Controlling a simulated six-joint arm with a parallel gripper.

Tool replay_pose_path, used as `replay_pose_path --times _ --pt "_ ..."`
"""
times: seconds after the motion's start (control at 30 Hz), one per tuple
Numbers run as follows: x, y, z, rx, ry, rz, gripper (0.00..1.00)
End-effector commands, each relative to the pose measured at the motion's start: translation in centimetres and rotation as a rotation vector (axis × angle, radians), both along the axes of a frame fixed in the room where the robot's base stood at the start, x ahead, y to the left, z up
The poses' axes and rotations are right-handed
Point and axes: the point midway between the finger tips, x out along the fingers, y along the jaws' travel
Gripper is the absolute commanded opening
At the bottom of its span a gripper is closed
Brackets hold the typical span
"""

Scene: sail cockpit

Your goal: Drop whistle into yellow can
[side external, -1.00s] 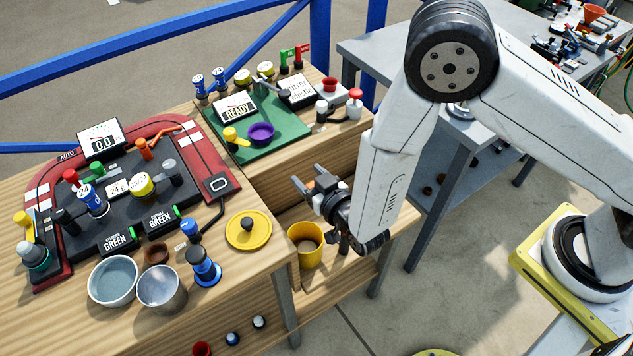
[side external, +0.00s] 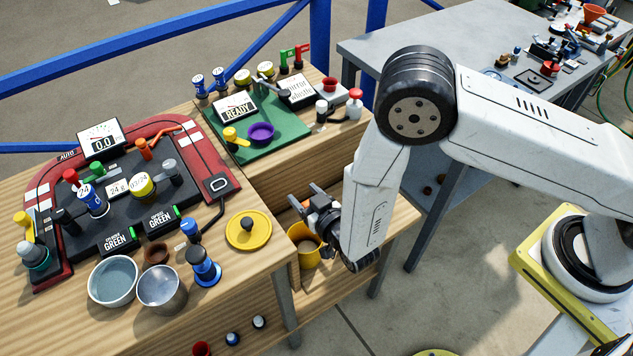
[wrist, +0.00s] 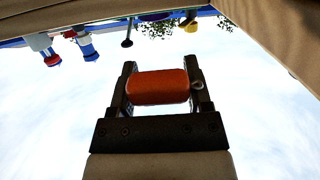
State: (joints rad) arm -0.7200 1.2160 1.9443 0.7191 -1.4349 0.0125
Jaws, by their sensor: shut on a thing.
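The whistle (wrist: 158,87) is an orange-red cylinder with a small metal ring at its right end, seen in the wrist view. My gripper (wrist: 160,85) is shut on it, with one dark finger at each end.
A yellow lid (side external: 248,230) lies on the left wooden bench near its edge. A blue stand (side external: 205,268) and metal cups (side external: 161,289) stand beside it. A green mat (side external: 262,134) with a purple bowl (side external: 261,132) lies behind, on the raised bench.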

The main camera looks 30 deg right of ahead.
Motion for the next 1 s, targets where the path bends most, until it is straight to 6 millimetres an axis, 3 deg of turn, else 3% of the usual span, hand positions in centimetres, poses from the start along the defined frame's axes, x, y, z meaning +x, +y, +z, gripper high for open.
replay_pose_path --times 0.6,1.0 --pt "0.0 0.0 -4.7 0.0 0.0 0.001 0.08" --pt "0.0 0.0 -5.6 0.0 -0.001 0.001 0.08"
